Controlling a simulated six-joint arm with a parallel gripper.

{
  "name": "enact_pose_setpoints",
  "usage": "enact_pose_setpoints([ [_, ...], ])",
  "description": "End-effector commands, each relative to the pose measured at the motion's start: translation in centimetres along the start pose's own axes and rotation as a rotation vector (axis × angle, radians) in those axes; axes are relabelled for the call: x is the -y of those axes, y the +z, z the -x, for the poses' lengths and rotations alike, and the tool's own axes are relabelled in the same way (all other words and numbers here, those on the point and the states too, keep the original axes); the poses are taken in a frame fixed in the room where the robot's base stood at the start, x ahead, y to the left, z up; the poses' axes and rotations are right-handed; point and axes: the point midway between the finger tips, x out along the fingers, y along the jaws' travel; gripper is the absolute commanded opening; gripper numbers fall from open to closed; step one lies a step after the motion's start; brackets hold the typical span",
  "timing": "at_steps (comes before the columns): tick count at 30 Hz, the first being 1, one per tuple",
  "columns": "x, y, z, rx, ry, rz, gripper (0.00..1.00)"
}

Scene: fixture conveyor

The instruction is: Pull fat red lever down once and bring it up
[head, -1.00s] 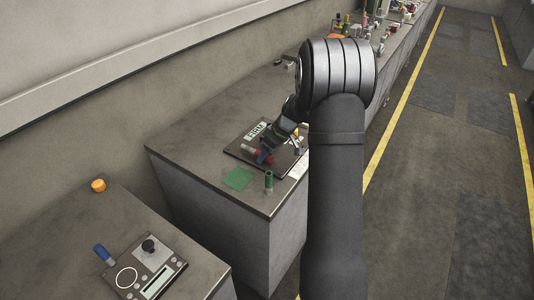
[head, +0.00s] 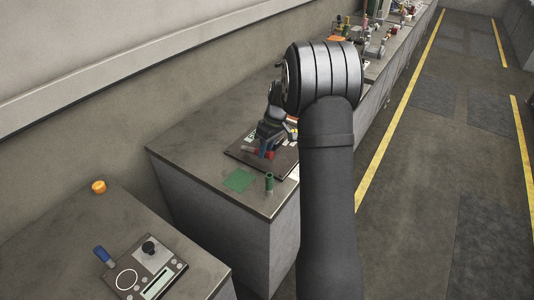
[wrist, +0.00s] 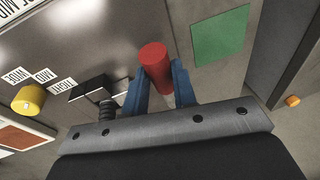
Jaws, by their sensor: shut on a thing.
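The fat red lever (wrist: 155,62) shows in the wrist view as a thick red cylinder with a round end. My gripper (wrist: 161,88) has its two blue fingers on either side of it, shut on it. In the head view my gripper (head: 266,151) is low over the dark panel (head: 284,167) on the middle bench. Bits of red show beside the fingers there, and my arm hides much of the panel. The lever's base and exact angle are hard to make out.
A yellow knob (wrist: 28,99) and a black block (wrist: 92,91) are near the lever on the panel. A green square (head: 239,179) and an upright green cylinder (head: 269,182) are at the bench's near end. The front bench holds an orange knob (head: 98,186).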

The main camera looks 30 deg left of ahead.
Motion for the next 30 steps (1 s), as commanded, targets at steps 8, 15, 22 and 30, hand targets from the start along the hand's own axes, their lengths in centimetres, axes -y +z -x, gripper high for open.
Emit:
enact_pose_setpoints([
  [8,0.4,-1.6,1.8,0.219,0.018,-0.038,0.00],
  [15,0.7,-2.7,2.8,0.366,0.027,-0.067,0.00],
  [22,0.8,-3.3,3.3,0.444,0.033,-0.083,0.00],
  [30,0.9,-3.5,3.5,0.468,0.034,-0.087,0.00],
])
